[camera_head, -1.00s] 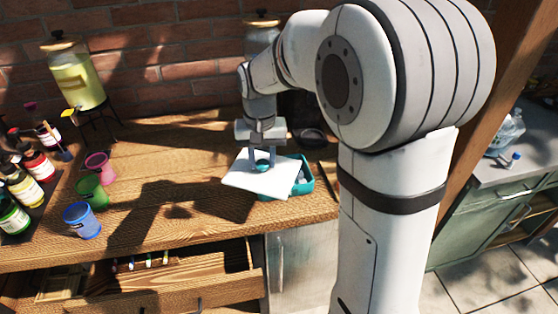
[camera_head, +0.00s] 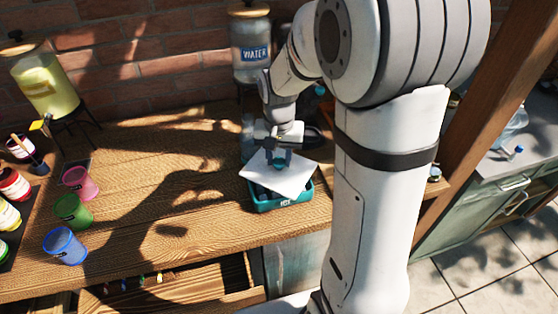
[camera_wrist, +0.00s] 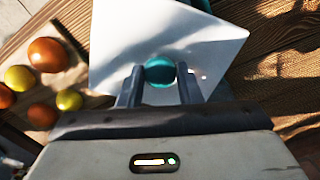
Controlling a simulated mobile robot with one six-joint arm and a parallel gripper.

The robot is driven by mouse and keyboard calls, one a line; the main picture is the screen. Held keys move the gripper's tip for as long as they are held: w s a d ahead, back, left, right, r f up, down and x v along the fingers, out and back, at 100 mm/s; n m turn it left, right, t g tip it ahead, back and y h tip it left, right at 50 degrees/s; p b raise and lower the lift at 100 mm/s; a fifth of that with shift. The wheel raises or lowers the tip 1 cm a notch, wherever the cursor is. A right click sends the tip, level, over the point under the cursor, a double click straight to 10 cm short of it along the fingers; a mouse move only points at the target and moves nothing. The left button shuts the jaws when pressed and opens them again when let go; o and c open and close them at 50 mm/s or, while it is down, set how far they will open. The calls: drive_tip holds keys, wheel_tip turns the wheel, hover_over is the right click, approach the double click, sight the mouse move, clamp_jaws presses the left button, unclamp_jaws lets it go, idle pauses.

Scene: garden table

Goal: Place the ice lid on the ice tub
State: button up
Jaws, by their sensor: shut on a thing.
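The ice lid (camera_head: 291,179) is a white square plate with a round teal knob. My gripper (camera_head: 281,160) is shut on the knob; in the wrist view my gripper (camera_wrist: 159,82) has one finger on each side of it. The lid (camera_wrist: 208,48) also shows large in the wrist view. The teal ice tub (camera_head: 280,203) stands on the wooden table right below the lid. The lid is turned and tilted relative to the tub, with corners past its rim. Whether lid and rim touch cannot be told. Most of the tub's inside is hidden by the lid.
A water dispenser (camera_head: 251,45) stands behind my gripper. Tomatoes and lemons on a board (camera_wrist: 45,80) lie left in the wrist view. An open drawer (camera_head: 175,289) juts out in front.

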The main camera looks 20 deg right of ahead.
sight(279, 160)
drive_tip(key=shift+f, duration=1.05)
drive_tip(key=shift+f, duration=0.15)
drive_tip(key=o, duration=1)
wheel_tip(279, 160, up, 11)
drive_tip(key=shift+b, duration=0.35)
drive_tip(key=s+n+t, duration=0.1)
drive_tip(key=s, duration=0.4)
drive_tip(key=s+n+t, duration=0.1)
drive_tip(key=s+n, duration=0.1)
drive_tip(key=s, duration=0.4)
drive_tip(key=s+r+n+t, duration=0.1)
drive_tip(key=s, duration=0.4)
drive_tip(key=shift+s+r+n, duration=0.1)
drive_tip(key=shift+s+n, duration=0.05)
drive_tip(key=shift+n, duration=0.15)
